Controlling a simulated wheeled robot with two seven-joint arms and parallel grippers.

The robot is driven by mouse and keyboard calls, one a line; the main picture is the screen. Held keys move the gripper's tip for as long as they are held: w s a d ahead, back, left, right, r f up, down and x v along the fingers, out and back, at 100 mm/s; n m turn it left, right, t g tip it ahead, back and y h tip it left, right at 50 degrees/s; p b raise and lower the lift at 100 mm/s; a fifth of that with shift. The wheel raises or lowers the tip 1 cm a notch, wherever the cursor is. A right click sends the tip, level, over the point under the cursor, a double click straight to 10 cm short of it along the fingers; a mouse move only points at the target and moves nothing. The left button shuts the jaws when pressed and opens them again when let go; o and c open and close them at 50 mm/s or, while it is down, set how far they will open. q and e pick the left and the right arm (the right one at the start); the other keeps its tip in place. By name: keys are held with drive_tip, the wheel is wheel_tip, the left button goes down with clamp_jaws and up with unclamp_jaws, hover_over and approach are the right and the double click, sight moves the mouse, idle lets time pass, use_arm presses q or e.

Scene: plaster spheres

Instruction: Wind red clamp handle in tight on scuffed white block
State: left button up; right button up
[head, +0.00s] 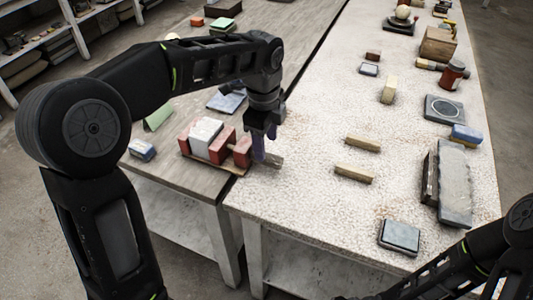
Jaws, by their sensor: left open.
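The red clamp (222,145) sits on a thin wooden base near the front right corner of the grey wooden table. The white block (205,132) stands between its red jaws; scuffs are too small to make out, and I cannot tell how closely the jaws touch it. A red end piece (242,152) is at the clamp's right end; I cannot tell whether it is the handle. My left gripper (262,152) is open, pointing down just right of that piece. Whether a finger touches it is unclear. My right arm shows at lower right, its gripper out of view.
A pale speckled table (310,200) adjoins on the right. It bears two wooden sticks (354,173), a dark-edged grey pad (399,237), a long grey slab (455,185) and a red can (453,74). A blue-white block (142,149) lies left of the clamp.

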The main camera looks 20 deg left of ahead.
use_arm(q)
drive_tip(key=f, duration=0.5)
drive_tip(key=shift+w+f, duration=0.1)
drive_tip(key=shift+w, duration=0.1)
clamp_jaws()
idle(0.4)
